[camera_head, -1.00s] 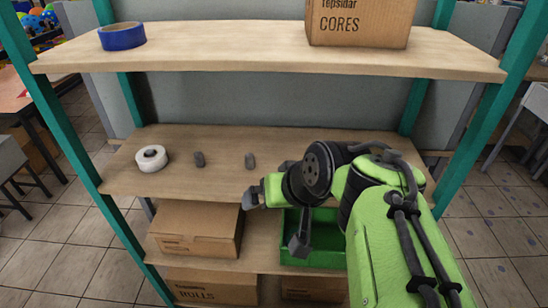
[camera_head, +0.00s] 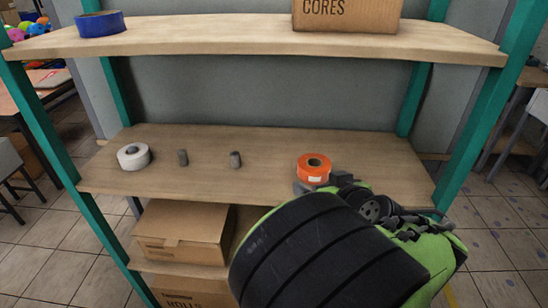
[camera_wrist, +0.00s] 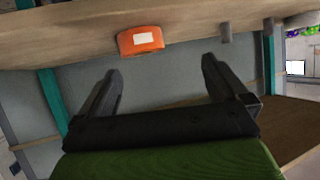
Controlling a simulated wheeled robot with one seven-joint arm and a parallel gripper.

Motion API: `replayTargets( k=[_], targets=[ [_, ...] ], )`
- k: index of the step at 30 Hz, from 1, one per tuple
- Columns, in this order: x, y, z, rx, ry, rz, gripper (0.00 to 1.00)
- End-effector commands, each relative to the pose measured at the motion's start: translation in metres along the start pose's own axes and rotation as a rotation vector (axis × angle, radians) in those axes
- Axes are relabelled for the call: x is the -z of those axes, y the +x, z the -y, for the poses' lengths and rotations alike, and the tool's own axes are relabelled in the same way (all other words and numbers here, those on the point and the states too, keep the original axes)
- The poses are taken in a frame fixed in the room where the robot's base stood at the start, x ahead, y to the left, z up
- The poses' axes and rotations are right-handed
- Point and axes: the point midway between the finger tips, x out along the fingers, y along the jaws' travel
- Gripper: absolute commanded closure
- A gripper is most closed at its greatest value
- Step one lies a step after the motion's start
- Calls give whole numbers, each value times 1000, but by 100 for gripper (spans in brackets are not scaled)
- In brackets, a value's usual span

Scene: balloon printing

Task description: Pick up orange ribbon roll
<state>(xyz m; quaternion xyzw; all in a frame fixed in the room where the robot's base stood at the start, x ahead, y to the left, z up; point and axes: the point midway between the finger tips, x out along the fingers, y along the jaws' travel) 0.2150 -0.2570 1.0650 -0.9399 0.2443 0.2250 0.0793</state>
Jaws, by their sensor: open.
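The orange ribbon roll (camera_head: 313,168) lies flat on the middle shelf, right of centre in the head view, with a brown core and a white label on its side. In the wrist view the roll (camera_wrist: 141,40) shows near the top, with the picture turned upside down. My gripper (camera_wrist: 160,75) is open and empty there, its two black fingers spread wide. The roll is beyond the fingertips, not between them, and nearer the left finger. In the head view my arm hides most of the gripper, just in front of the roll.
On the middle shelf (camera_head: 205,183) stand a white roll (camera_head: 133,156) and two small grey cylinders (camera_head: 235,159). A blue roll (camera_head: 100,23) and a cardboard box (camera_head: 346,14) sit on the upper shelf. A closed box (camera_head: 184,232) is below. Teal posts flank the shelves.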

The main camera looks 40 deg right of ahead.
Motion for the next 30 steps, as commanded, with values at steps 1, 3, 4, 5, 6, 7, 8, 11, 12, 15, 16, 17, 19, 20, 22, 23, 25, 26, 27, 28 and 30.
replayTargets(
  k=[1,3,4,5,6,7,8,11,12,15,16,17,19,20,22,23,25,26,27,28,30],
  targets=[
    [-4,-1,-13,-35,7,-34,0],
    [-2,-4,-23,-65,2,-72,0],
    [-2,-5,-25,-73,-1,-81,0],
    [-1,-5,-27,-78,-1,-87,0],
    [0,-4,-28,-79,-2,-90,0],
    [2,-1,-28,-77,-2,-92,0],
    [2,3,-28,-75,-1,-90,0],
    [6,21,-28,-72,-3,-90,0],
    [8,29,-29,-69,2,-89,0],
    [10,47,-29,-68,0,-89,0],
    [12,50,-31,-70,3,-90,0],
    [12,53,-32,-71,3,-90,0],
    [13,62,-32,-70,3,-90,0],
    [13,66,-31,-70,1,-89,0],
    [14,74,-32,-70,1,-89,0],
    [15,78,-33,-70,0,-89,0],
    [15,86,-34,-72,1,-89,0],
    [14,89,-34,-73,1,-89,0],
    [14,92,-34,-74,-1,-89,0],
    [13,94,-35,-76,-2,-89,0],
    [12,100,-35,-76,-4,-87,0]
  ],
)
